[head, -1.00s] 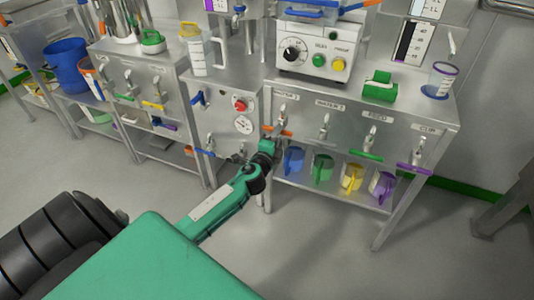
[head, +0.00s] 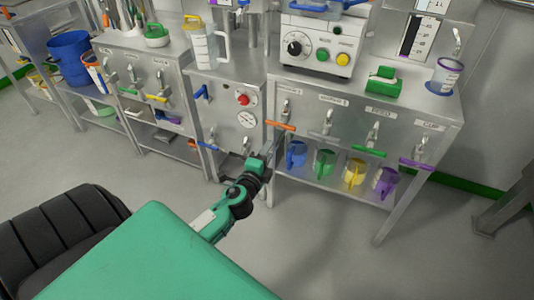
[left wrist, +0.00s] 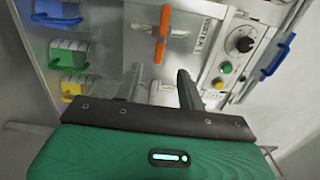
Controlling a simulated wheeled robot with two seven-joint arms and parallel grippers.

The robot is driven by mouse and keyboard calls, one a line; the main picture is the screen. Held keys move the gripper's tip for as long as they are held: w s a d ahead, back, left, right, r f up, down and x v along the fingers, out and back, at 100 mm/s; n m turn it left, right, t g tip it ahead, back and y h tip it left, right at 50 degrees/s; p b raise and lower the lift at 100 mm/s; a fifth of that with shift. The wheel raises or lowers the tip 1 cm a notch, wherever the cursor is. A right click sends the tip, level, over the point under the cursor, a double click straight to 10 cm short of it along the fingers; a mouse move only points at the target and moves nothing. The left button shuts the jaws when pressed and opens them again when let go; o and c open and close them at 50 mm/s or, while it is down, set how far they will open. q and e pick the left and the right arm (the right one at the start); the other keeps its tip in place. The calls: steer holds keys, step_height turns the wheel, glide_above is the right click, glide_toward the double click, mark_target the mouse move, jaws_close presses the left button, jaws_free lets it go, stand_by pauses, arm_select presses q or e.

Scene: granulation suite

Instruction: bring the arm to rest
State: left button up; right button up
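My left arm comes in from the lower left in the head view, its green forearm reaching up to the middle. My left gripper (head: 274,143) is at the front of the steel bench, a little below and left of an orange valve handle (head: 280,126). In the left wrist view the two fingers of my left gripper (left wrist: 160,76) stand apart with nothing between them. The orange handle (left wrist: 162,34) shows beyond the fingertips there, and I see no contact with it. My right gripper is in neither view.
The steel bench (head: 437,108) carries a control box (head: 317,47) and a green block (head: 381,86). Grey, green and purple handles continue the row. Blue, green, yellow and purple jugs stand on the shelf below. The floor (head: 325,255) in front is clear.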

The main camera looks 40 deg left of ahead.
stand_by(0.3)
